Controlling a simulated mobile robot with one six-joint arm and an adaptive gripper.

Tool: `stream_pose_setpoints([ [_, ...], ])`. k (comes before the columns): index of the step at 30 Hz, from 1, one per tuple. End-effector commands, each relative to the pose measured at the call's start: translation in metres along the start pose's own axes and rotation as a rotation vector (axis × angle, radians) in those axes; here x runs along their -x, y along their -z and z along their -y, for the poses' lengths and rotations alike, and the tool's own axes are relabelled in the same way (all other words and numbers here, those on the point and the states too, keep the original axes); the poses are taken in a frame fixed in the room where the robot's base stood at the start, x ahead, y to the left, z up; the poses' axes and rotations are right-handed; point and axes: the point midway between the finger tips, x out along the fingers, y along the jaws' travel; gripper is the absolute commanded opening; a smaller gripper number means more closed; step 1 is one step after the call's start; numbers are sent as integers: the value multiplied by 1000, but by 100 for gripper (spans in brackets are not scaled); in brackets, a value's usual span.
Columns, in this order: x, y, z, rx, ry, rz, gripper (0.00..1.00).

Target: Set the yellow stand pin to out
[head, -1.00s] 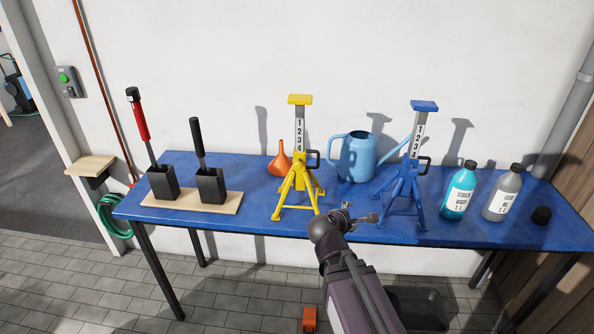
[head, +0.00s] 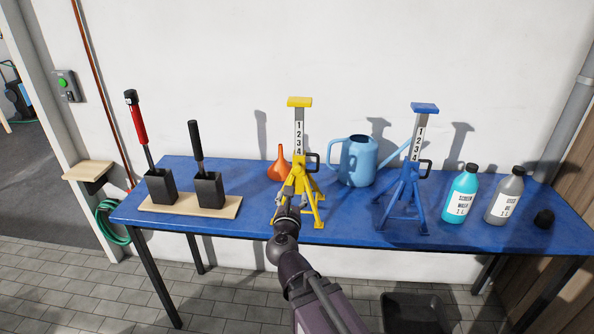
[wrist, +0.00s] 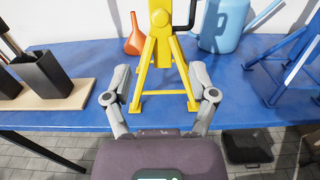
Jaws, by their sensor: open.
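The yellow stand (head: 299,170) stands upright on the blue bench, with a grey post numbered 1 to 4 and a yellow top. Its pin (head: 313,160) shows as a dark loop handle at the collar's right side. The pin handle also shows at the top of the wrist view (wrist: 187,17). My gripper (head: 289,190) is in front of the stand's legs, below the pin. In the wrist view my gripper (wrist: 161,85) is open and empty, its fingers on either side of the stand's lower front. Contact with the legs cannot be told. Part of the stand's base is hidden by my arm.
The blue stand (head: 405,185) and blue watering can (head: 357,160) are to the right. An orange funnel (head: 279,166) is close behind left. Two dark holders with handled tools stand on a wooden board (head: 165,208) at left. Two bottles (head: 461,195) stand at right.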

Motion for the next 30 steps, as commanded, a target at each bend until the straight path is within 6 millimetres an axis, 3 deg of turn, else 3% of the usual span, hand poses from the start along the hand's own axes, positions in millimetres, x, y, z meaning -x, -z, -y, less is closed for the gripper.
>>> stream_pose_setpoints([
  [11,-18,0,0,-3,2,-1,74],
  [30,-110,0,-2,-3,1,-1,74],
])
